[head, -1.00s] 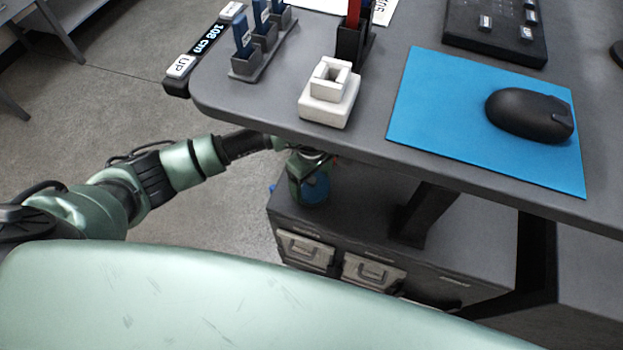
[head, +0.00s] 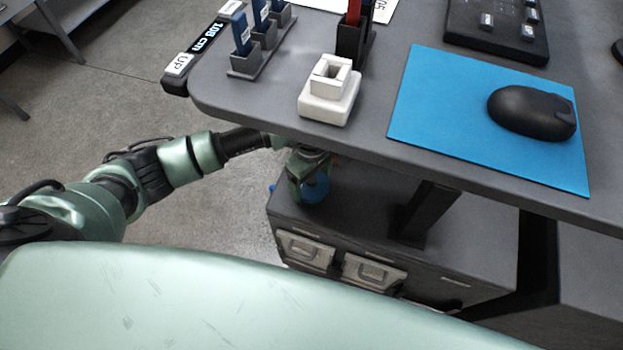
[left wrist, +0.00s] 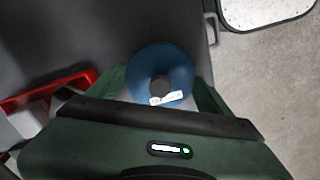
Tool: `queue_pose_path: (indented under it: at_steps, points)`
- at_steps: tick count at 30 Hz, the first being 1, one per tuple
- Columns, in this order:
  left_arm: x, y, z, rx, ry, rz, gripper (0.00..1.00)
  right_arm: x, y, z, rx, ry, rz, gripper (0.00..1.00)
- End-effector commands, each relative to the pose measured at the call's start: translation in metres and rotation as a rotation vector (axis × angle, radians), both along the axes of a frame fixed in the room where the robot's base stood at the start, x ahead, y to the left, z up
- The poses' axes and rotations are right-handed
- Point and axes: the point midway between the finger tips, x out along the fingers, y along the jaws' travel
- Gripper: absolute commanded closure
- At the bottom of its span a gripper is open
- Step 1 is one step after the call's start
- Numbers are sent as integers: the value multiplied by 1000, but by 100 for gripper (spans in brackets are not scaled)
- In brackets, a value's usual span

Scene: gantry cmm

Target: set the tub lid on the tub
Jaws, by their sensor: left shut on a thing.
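The round blue tub lid (left wrist: 178,62), with a dark knob in its middle and a white label near its edge, lies between my left gripper's fingers in the left wrist view. In the head view my left gripper (head: 308,188) is under the desk's edge, above the dark cabinet, with the blue lid (head: 318,189) showing at its fingers. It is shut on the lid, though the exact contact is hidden. I cannot make out the tub; a small blue bit (head: 272,188) shows left of the gripper. My right gripper is not in view.
The grey desk (head: 390,168) overhangs the gripper closely. The dark cabinet (head: 370,225) with drawers stands below it. A red object (left wrist: 50,88) is left in the left wrist view. A white block (head: 330,95) and a blue mat (head: 430,110) lie on the desk.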

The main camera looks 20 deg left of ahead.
Motion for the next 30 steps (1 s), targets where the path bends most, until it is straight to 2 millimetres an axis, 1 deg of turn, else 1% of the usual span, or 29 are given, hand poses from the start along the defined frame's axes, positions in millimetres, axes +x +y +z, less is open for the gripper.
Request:
queue_pose_path:
  at_steps: [24, 25, 26, 30]
  points:
    - [0, 0, -14, 0, -1, -1, 60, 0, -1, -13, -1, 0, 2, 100]
    - [0, 0, -13, 0, -1, -1, 15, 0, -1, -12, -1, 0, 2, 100]
    - [0, 0, -13, 0, -1, -1, 11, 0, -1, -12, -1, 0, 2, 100]
    - [0, 0, -13, 0, 0, -1, 11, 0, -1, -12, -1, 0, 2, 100]
